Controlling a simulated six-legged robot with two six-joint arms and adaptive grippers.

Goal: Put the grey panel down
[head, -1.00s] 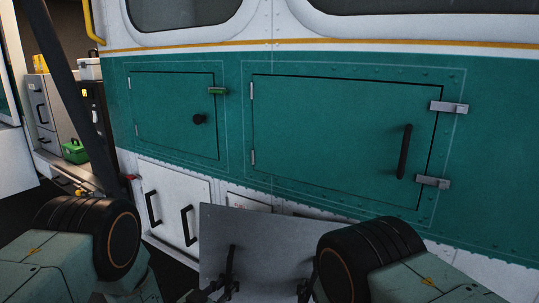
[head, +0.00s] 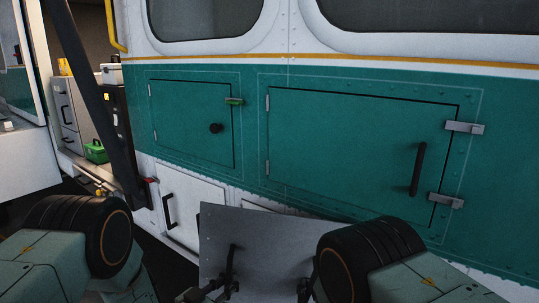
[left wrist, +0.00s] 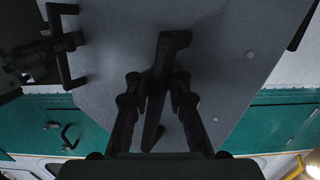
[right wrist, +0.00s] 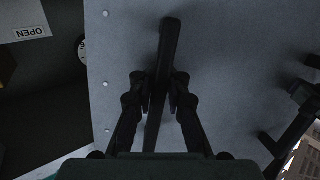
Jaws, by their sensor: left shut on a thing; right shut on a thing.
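The grey panel (head: 272,243) is a flat sheet held up in front of me, low in the head view, with two black bar handles on its near face. My left gripper (head: 226,284) is shut on the panel's left handle; the left wrist view shows its fingers (left wrist: 157,98) closed around the bar. My right gripper (head: 305,288) is shut on the other handle, and its fingers show in the right wrist view (right wrist: 160,95). The panel's lower edge is out of the head view. I cannot see anything touching it from below.
A green and white helicopter side stands behind the panel, with a large closed hatch (head: 350,145) and a smaller hatch (head: 190,122). White lower doors (head: 190,205) are partly covered by the panel.

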